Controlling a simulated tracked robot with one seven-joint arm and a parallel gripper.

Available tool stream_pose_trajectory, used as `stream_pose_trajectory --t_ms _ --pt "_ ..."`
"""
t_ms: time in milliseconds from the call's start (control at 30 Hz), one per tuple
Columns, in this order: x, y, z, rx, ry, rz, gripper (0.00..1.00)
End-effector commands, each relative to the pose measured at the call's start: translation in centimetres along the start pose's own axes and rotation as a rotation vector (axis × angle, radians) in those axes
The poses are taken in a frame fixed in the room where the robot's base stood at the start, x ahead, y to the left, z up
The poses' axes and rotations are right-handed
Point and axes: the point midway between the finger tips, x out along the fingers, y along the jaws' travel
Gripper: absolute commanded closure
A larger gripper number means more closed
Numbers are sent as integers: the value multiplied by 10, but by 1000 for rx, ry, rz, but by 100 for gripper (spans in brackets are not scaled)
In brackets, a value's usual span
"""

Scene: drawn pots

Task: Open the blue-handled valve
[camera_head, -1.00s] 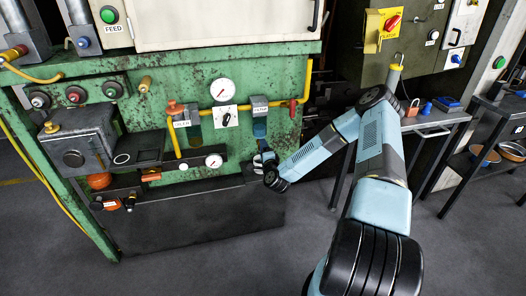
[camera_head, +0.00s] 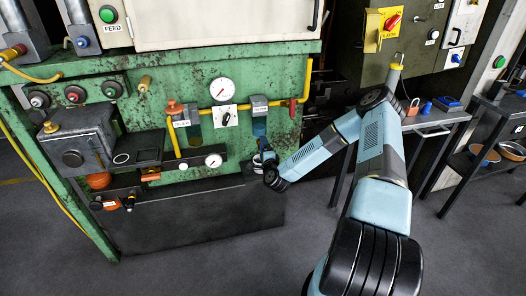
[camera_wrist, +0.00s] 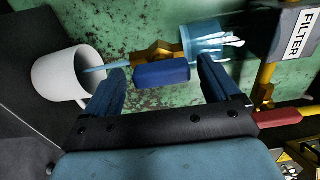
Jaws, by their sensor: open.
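The blue valve handle (camera_wrist: 162,75) sits on a brass valve body (camera_wrist: 153,54) in the wrist view, lying along the line of the valve. My gripper (camera_wrist: 160,70) is open, with one finger on each side of the handle and visible gaps to both. A clear blue filter bowl (camera_wrist: 203,38) joins the valve on the right; it also shows in the head view (camera_head: 259,127). A pale blue streak (camera_wrist: 106,67), looking like liquid, runs from the valve into a white mug (camera_wrist: 58,80). In the head view my wrist hides the handle.
A block labelled FILTER (camera_wrist: 287,35) and yellow pipe with a red lever (camera_head: 293,108) are close to the valve. A lower gauge (camera_head: 213,160) is to the left on the green machine (camera_head: 185,60). Open floor (camera_head: 190,255) lies in front.

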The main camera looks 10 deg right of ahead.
Motion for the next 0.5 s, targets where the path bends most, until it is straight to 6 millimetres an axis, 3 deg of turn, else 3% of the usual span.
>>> stream_pose_trajectory --t_ms 267,500 --pt "-4 0 1 1 -2 0 11" --pt "-38 1 2 2 -4 3 11"
